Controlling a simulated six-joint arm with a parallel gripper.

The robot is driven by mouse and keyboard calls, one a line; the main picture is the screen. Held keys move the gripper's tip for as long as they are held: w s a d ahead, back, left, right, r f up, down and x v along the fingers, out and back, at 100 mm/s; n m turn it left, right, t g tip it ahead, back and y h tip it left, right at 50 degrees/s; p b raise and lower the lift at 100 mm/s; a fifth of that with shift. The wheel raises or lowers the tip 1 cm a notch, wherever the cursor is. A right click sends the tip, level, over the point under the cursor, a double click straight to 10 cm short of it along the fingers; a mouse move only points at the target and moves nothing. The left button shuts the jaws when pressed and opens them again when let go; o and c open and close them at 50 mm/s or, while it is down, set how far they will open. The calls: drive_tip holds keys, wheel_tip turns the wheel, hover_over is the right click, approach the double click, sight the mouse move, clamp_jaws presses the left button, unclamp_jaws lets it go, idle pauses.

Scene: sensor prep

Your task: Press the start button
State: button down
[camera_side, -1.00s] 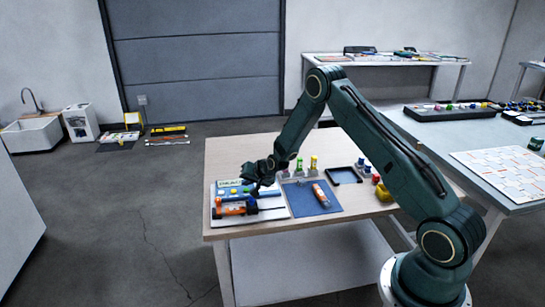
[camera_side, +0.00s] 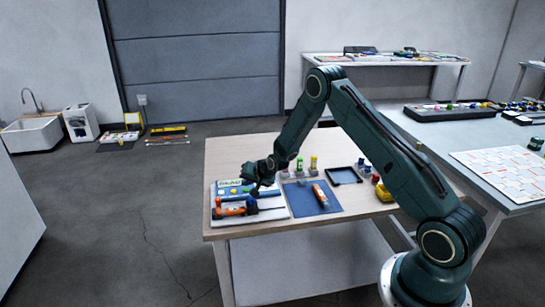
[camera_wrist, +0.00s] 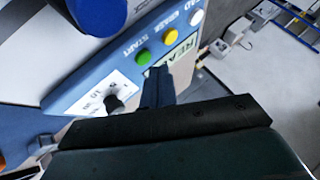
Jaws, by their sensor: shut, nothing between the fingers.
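The green button (camera_wrist: 143,57) sits beside the word START on the blue sloped face of the control unit in the wrist view. My gripper (camera_wrist: 158,72) is shut and empty, and its fingertips appear just below and right of the green button. I cannot tell the gap between the tips and the panel. In the side view my gripper (camera_side: 254,190) is low over the unit at the left end of the table, hiding part of it.
A yellow button (camera_wrist: 170,37) and a white button (camera_wrist: 195,17) continue the row. A black knob (camera_wrist: 115,103) is on a white dial plate. A large blue cylinder (camera_wrist: 98,12) stands close by. A blue mat (camera_side: 299,205) lies right of the unit.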

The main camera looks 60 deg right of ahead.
drive_tip(key=shift+f, duration=0.85)
idle(1.3)
drive_tip(key=shift+r, duration=0.8)
drive_tip(key=shift+r, duration=2.55)
